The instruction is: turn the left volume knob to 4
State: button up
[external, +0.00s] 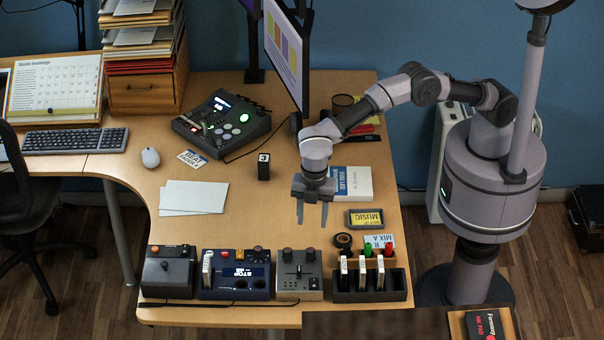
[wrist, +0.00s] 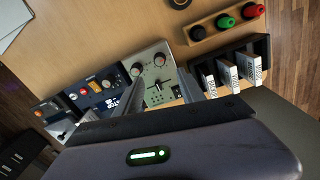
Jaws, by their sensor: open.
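A grey mixer box (external: 299,283) stands at the table's front edge. It has two dark knobs at its back side and a slider. Its left knob (external: 287,254) also shows in the wrist view (wrist: 136,69), beside the right knob (wrist: 159,60). The markings around the knobs are too small to read. My gripper (external: 312,212) points down above the table, behind the mixer in the external view, apart from it. In the wrist view my gripper (wrist: 158,84) is open with nothing between its fingers, and the fingers partly cover the mixer.
A blue device (external: 233,274) and a grey joystick box (external: 168,271) stand left of the mixer. A black rack (external: 395,288) with white upright pieces stands right, with red and green knobs (external: 367,250) behind. Paper sheets (external: 193,196) lie at left. The table between is mostly clear.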

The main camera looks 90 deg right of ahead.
aim_at(311, 250)
notch_tip(311, 250, down, 12)
jog(key=b, duration=0.3)
jog(key=shift+w+r+b, duration=0.15)
jog(key=shift+r+b, duration=0.05)
jog(key=shift+b, duration=0.1)
grip_shut()
